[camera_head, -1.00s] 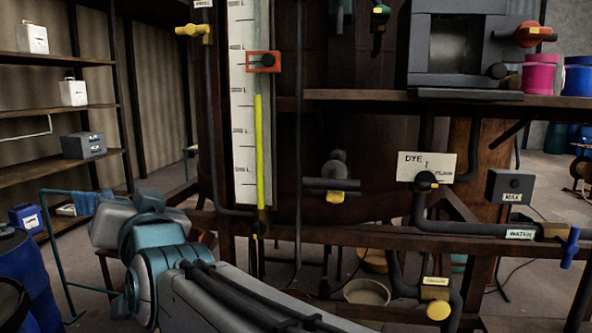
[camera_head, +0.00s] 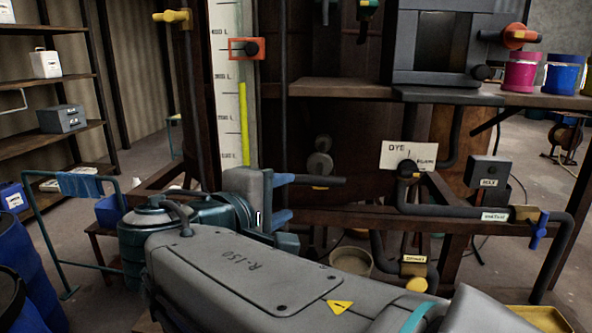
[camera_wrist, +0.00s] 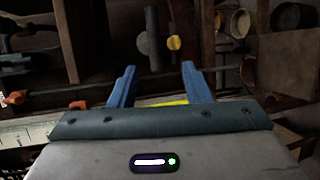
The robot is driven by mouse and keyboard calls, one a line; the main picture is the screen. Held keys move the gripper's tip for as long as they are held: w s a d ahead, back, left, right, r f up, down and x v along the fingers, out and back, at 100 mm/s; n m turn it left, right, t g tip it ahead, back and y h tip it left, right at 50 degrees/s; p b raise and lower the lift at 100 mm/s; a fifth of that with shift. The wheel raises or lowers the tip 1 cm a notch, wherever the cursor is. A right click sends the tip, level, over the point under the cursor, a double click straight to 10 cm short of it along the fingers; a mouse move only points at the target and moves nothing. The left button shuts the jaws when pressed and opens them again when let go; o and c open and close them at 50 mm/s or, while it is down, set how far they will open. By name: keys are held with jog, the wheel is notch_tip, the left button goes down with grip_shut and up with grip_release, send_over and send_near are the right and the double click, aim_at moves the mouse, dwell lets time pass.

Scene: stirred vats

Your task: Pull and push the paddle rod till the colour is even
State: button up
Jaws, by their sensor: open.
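The paddle rod appears to be the dark bar handle (camera_head: 328,181) on a round grey shaft (camera_head: 320,162), low on the front of the brown vat (camera_head: 345,115). A yellow tag shows just below the bar. My gripper (camera_head: 292,197) is open and empty, its blue fingers pointing right at the bar's left end. In the wrist view my open fingers (camera_wrist: 159,68) point at the dark bar (camera_wrist: 152,38), which stands upright in that picture, beyond the fingertips and between their lines. A gap seems to remain. The vat's contents are not visible.
A gauge strip (camera_head: 228,110) with a yellow column and an orange clamp (camera_head: 246,48) stands left of the handle. A DYE plate (camera_head: 409,155) and dark pipes with a blue valve (camera_head: 539,232) are right. A wooden shelf (camera_head: 345,88) runs above; a bowl (camera_head: 351,261) sits below.

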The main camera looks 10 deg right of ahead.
aim_at(316, 182)
jog(key=p+x, duration=0.1)
jog(key=x, duration=0.3)
jog(key=p+x, duration=0.1)
jog(key=x, duration=0.4)
jog(key=r+p+x, duration=0.1)
jog(key=x, duration=0.3)
jog(key=shift+w+d, duration=0.15)
jog(key=shift+d, duration=0.45)
jog(key=shift+f, duration=0.1)
grip_shut()
